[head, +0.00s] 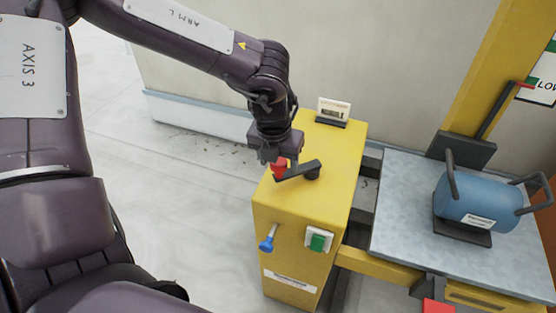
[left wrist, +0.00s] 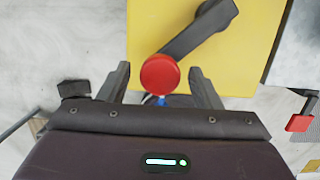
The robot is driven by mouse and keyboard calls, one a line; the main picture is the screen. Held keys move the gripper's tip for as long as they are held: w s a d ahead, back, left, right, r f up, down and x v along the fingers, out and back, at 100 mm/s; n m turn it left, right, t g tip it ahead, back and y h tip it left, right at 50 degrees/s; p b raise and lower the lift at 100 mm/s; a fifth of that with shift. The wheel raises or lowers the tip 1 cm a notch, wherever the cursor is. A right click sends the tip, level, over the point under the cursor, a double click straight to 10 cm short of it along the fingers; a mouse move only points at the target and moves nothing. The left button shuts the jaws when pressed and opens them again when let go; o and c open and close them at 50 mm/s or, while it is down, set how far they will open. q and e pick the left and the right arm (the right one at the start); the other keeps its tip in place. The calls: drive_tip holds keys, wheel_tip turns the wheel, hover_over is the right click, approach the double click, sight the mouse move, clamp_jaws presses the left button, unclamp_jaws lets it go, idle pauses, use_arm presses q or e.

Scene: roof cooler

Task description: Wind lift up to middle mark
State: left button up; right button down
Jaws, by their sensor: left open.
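A yellow winch cabinet (head: 335,155) carries a dark crank arm (head: 297,172) with a red knob (head: 278,171) at its end. In the left wrist view the red knob (left wrist: 160,75) shows between the two fingers, and the crank arm (left wrist: 195,35) runs to the upper right. My left gripper (head: 275,160) is open at the knob; whether a finger touches it I cannot tell. The grey lift platform (head: 405,195) carries a blue cylinder (head: 478,203) with dark handles. My right gripper is out of view.
The cabinet front has a blue-handled lever (head: 267,243) and a green button (head: 318,241). A small sign (head: 334,109) stands at the cabinet's back. A yellow post (head: 497,70) rises behind the platform. The floor left of the cabinet is clear.

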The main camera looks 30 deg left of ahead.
use_arm(q)
drive_tip(key=c, duration=1)
drive_tip(key=shift+s+d+f+b, duration=0.15)
drive_tip(key=shift+s+d+b, duration=0.3)
drive_tip(key=shift+d, duration=0.25)
drive_tip(key=shift+c, duration=0.2)
drive_tip(key=shift+s+d, duration=0.1)
drive_tip(key=shift+d, duration=0.15)
drive_tip(key=shift+s+d+b, duration=0.25)
drive_tip(key=shift+d+b, duration=0.25)
drive_tip(key=shift+d, duration=0.5)
drive_tip(key=shift+d, duration=0.1)
